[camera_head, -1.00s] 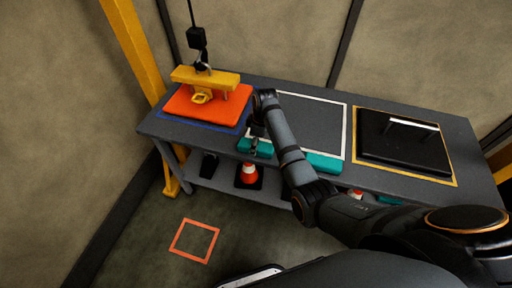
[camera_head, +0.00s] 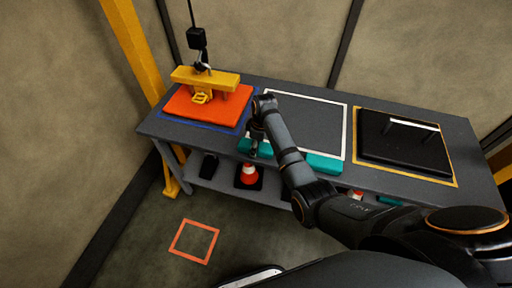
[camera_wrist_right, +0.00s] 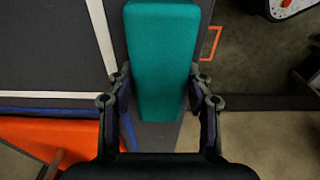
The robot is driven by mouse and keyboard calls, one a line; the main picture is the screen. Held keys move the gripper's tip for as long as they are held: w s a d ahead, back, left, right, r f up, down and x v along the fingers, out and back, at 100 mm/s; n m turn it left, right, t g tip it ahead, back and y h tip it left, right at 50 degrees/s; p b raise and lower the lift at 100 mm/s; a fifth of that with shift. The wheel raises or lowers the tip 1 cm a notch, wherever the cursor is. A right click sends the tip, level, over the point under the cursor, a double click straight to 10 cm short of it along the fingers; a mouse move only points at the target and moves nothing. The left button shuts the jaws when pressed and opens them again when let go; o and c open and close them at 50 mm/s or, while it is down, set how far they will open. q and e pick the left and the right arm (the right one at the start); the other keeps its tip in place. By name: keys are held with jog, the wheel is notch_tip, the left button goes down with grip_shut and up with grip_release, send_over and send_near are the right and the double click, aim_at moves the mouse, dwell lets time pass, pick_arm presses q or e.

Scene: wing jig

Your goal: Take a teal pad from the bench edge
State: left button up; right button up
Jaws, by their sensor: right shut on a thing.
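A teal pad (camera_head: 244,146) lies along the front edge of the grey bench (camera_head: 215,140). A teal stretch (camera_head: 322,162) also shows to the right of my arm; the arm crosses in front, so I cannot tell whether it is the same pad. My right gripper (camera_head: 254,148) points down at the left teal part. In the right wrist view the teal pad (camera_wrist_right: 162,50) lies lengthwise between the fingers of my right gripper (camera_wrist_right: 160,92), which are shut on its two long sides. The pad still appears to be at the bench edge. My left gripper is not in view.
An orange pad (camera_head: 210,104) with a yellow hoist fixture (camera_head: 205,78) stands at the bench's left. A white-outlined area (camera_head: 312,120) is empty. A black handled plate (camera_head: 405,143) lies at the right.

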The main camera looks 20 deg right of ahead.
jog(key=shift+r, duration=0.1)
jog(key=shift+r, duration=0.3)
notch_tip(320, 180, up, 3)
jog(key=shift+d+f, duration=0.1)
jog(key=shift+d, duration=0.05)
jog(key=s+r, duration=0.1)
jog(key=s+d+r, duration=0.1)
jog(key=r, duration=0.1)
jog(key=s+d+r, duration=0.1)
jog(key=shift+s+r+p, duration=0.1)
jog(key=shift+r+p, duration=0.05)
jog(key=shift+p, duration=0.25)
jog(key=s+d+r+p, duration=0.3)
jog(key=s+d+r, duration=0.2)
jog(key=s, duration=0.3)
jog(key=shift+s+d, duration=0.2)
jog(key=shift+d, duration=0.2)
